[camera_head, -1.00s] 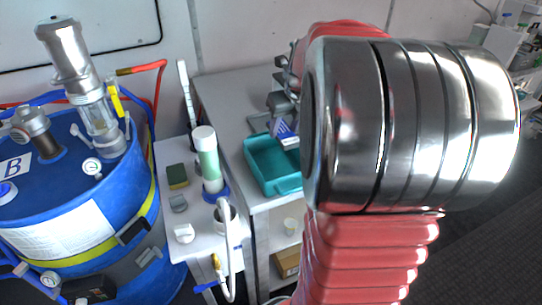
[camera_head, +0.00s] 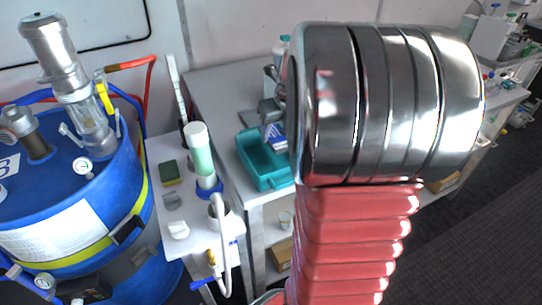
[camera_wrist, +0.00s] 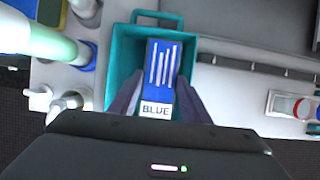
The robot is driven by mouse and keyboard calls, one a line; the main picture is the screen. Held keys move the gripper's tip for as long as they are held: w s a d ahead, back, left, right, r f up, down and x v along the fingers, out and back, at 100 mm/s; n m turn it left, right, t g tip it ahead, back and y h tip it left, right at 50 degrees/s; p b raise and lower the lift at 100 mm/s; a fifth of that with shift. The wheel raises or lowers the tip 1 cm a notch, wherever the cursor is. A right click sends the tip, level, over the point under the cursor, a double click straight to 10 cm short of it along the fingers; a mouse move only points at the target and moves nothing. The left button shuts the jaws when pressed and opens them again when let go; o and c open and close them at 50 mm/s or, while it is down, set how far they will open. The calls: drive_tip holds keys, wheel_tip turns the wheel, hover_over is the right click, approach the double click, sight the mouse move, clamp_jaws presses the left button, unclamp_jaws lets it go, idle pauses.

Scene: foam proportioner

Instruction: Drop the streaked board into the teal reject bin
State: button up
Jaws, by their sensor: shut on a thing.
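The streaked board (camera_wrist: 164,66) is blue with white streaks and a white label reading BLUE. My gripper (camera_wrist: 157,93) is shut on it, with one finger on each side of its label end. In the wrist view the board lies over the opening of the teal reject bin (camera_wrist: 121,52). In the head view the bin (camera_head: 258,176) stands on the grey bench, and a part of the board (camera_head: 277,138) shows at its right side beside my arm. The exact height of the board above the bin floor is hard to tell.
A white stand left of the bin carries a green-filled tube (camera_head: 202,160), a sponge (camera_head: 170,173) and small fittings. A blue drum (camera_head: 100,200) stands further left. In the wrist view, a red-capped clear part (camera_wrist: 293,106) lies to the right on the bench.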

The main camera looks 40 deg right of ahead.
drive_tip(key=shift+f, duration=0.95)
drive_tip(key=o, duration=1.1)
drive_tip(key=v, duration=1.3)
drive_tip(key=shift+s+a+r, duration=0.1)
drive_tip(key=shift+s+r, duration=0.1)
drive_tip(key=shift+r, duration=0.1)
